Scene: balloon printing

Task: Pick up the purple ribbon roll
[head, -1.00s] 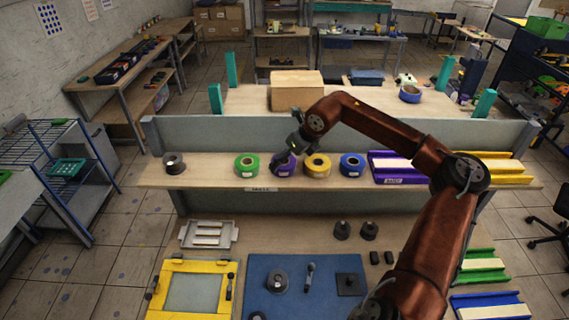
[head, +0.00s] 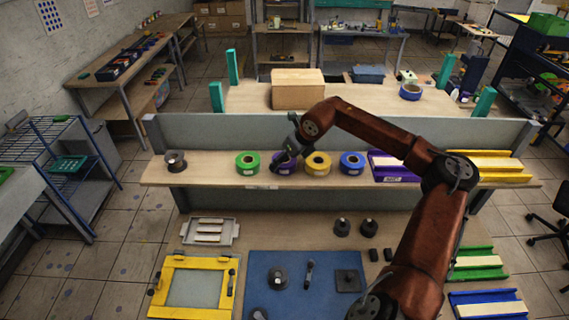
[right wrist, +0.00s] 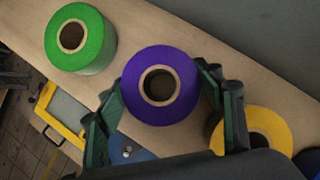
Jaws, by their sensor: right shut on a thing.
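The purple ribbon roll (head: 280,167) stands on the raised shelf between the green and yellow rolls, partly hidden by my right gripper (head: 284,157). In the right wrist view the purple roll (right wrist: 160,86), with its brown core, sits between the two dark green fingers of my right gripper (right wrist: 166,112). The fingers are closed in on its two sides. I cannot tell whether the roll is clear of the shelf. My left gripper does not show in the head view.
A green roll (head: 247,163) is close on the left and a yellow roll (head: 317,164) close on the right. A blue roll (head: 352,163) and a purple tray (head: 394,174) stand farther right. A dark roll (head: 175,161) is at the shelf's left end.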

